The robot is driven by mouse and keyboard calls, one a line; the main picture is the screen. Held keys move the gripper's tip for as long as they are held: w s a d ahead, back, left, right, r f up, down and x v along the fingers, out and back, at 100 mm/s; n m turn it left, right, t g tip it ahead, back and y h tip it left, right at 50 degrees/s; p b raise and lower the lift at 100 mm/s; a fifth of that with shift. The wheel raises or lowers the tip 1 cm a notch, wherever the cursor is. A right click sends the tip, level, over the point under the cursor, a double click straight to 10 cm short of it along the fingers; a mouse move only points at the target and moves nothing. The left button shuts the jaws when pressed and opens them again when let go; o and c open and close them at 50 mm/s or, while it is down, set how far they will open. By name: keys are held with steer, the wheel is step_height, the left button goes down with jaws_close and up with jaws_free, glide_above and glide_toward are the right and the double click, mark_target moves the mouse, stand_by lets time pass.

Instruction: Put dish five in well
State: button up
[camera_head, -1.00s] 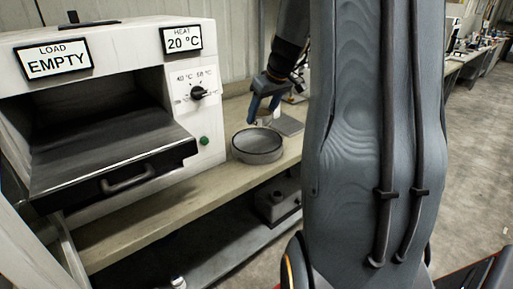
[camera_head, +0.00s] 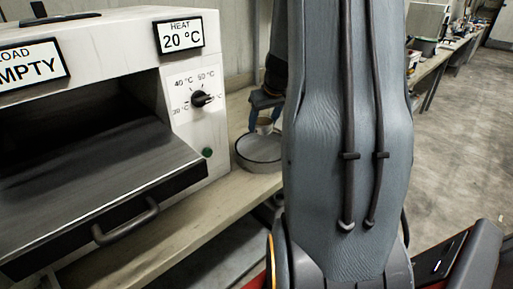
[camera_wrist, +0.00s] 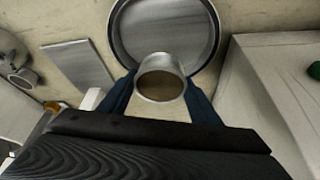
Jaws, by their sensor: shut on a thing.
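My gripper (camera_head: 264,118) points down, with its blue fingers shut on a small round metal dish (camera_wrist: 160,88) with a brownish inside. No number shows on the dish. It also shows between the fingers in the head view (camera_head: 266,126). A wide, round, shallow grey vessel (camera_head: 260,151) stands on the bench; I cannot tell if it is the well. In the wrist view the held dish overlaps the near rim of this vessel (camera_wrist: 190,28). I cannot tell how high the dish is above it.
A white oven (camera_head: 190,125) stands left of the vessel, its black drawer (camera_head: 90,190) pulled out. Its signs read EMPTY and 20 °C. A flat grey plate (camera_wrist: 80,64) lies beside the vessel. The wooden bench (camera_head: 190,207) has bare room in front. Metal parts (camera_wrist: 18,70) stand farther left.

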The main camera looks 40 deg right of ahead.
mark_target(268, 131)
step_height(268, 131, down, 5)
steer(key=shift+d+f, duration=0.1)
steer(key=shift+f+b, duration=0.6)
steer(key=shift+f, duration=1.55)
steer(key=shift+f, duration=0.15)
steer(key=o, duration=1.1)
steer(key=shift+o, duration=0.2)
steer(key=shift+s+r, duration=0.1)
steer(key=shift+r, duration=0.15)
steer(key=v, duration=1.1)
steer(key=shift+s+r, duration=0.1)
steer(key=shift+r, duration=0.3)
